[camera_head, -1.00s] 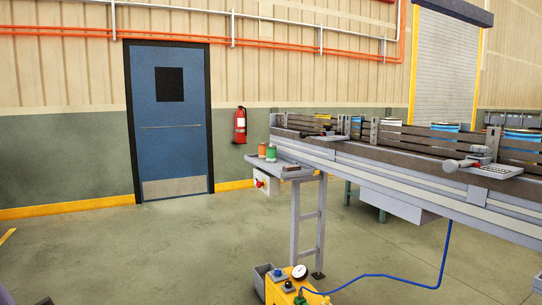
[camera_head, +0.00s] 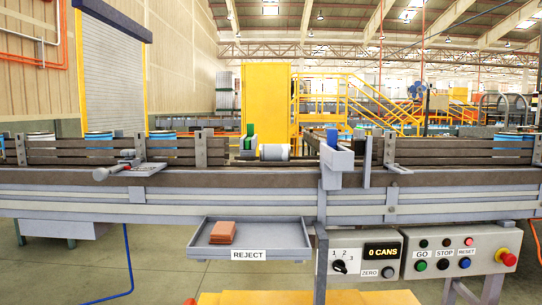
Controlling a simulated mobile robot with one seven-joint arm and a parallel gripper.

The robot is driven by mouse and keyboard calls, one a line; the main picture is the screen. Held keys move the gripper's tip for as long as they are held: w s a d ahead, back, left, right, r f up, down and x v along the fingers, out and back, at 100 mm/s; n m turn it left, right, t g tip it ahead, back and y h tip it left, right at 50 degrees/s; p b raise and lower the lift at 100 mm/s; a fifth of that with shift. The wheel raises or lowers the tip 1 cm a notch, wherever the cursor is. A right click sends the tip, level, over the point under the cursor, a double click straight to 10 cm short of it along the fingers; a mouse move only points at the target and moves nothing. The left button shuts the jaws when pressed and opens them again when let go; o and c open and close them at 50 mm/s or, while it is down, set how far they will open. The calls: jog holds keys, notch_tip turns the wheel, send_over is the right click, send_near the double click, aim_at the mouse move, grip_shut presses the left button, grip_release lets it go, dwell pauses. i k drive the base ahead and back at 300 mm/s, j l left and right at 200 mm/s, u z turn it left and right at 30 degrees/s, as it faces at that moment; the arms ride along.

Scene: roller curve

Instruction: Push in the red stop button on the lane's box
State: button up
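A grey control box (camera_head: 484,238) hangs under the lane at the right. A red mushroom-shaped button (camera_head: 507,258) on a yellow collar is at its right end and looks raised. The box front has GO, STOP and RESET labels, with a green button (camera_head: 421,266), a black button (camera_head: 443,264) and a blue button (camera_head: 465,263) below them. Of the small lamps above, the one over RESET (camera_head: 469,241) looks bright red; the others look dark. My gripper is not in view.
A counter box (camera_head: 360,253) reading 0 CANS has a selector knob and ZERO button. A yellow flat surface (camera_head: 310,298) lies at the bottom. A blue hose (camera_head: 128,265) hangs at left.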

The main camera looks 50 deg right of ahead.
aim_at(509, 260)
jog(key=z, duration=2.65)
jog(key=i+l+z, duration=0.15)
jog(key=i+z, duration=0.15)
jog(key=i, duration=0.4)
